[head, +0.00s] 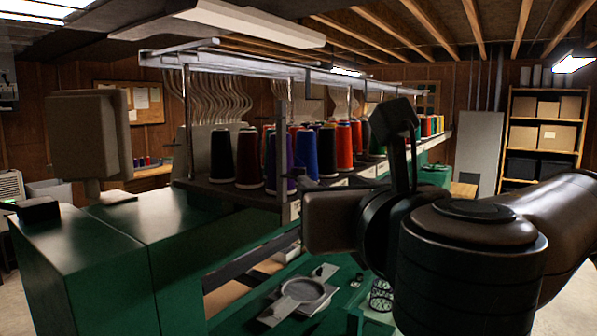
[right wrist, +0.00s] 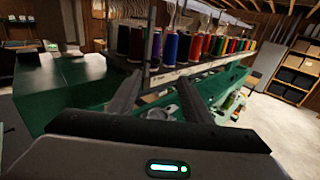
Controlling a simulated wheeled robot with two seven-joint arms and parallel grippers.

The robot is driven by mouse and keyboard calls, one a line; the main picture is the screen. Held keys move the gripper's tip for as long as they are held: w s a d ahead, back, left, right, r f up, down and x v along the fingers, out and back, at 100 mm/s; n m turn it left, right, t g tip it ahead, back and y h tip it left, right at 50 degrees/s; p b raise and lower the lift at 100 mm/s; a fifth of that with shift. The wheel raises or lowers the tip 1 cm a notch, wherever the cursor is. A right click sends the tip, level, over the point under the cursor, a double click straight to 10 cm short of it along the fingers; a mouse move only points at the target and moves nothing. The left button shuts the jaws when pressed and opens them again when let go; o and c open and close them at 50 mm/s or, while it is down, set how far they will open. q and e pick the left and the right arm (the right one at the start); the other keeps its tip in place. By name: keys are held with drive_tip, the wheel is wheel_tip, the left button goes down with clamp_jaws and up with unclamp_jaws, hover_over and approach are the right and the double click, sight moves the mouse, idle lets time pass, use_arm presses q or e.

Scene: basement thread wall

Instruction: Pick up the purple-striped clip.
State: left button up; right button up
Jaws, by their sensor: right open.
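I cannot make out a purple-striped clip in either view. On the green machine bed (head: 262,310) in the head view lie a grey plate with a round ring (head: 303,291) and a few small metal pieces too small to name. My right arm comes in from the right in the head view and hides part of the bed. In the right wrist view my right gripper (right wrist: 160,78) is open, its two dark fingers apart with nothing held between them. The fingers point towards the machine bed and the thread spools. My left gripper is not in view.
Several thread cones (head: 249,158) stand in rows on a rack above the bed, under a metal rail (head: 230,62). A green cabinet (head: 95,262) fills the left. A shelf with boxes (head: 541,133) stands at the back right. Bare floor (right wrist: 285,115) shows at the right.

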drive_tip(key=p+x, duration=0.2)
drive_tip(key=p, duration=0.3)
approach(300, 169)
drive_tip(key=x, duration=0.2)
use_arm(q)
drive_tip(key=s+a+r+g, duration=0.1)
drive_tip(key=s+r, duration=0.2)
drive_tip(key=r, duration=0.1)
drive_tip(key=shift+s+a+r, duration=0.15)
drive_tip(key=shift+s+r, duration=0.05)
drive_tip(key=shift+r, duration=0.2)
use_arm(e)
drive_tip(key=shift+w+d+r, duration=0.1)
drive_tip(key=shift+w+d, duration=0.15)
drive_tip(key=shift+w, duration=0.3)
drive_tip(key=p+x, duration=0.4)
drive_tip(key=shift+w+a, duration=0.1)
drive_tip(key=shift+a, duration=0.3)
drive_tip(key=shift+w+a, duration=0.1)
drive_tip(key=shift+w, duration=0.3)
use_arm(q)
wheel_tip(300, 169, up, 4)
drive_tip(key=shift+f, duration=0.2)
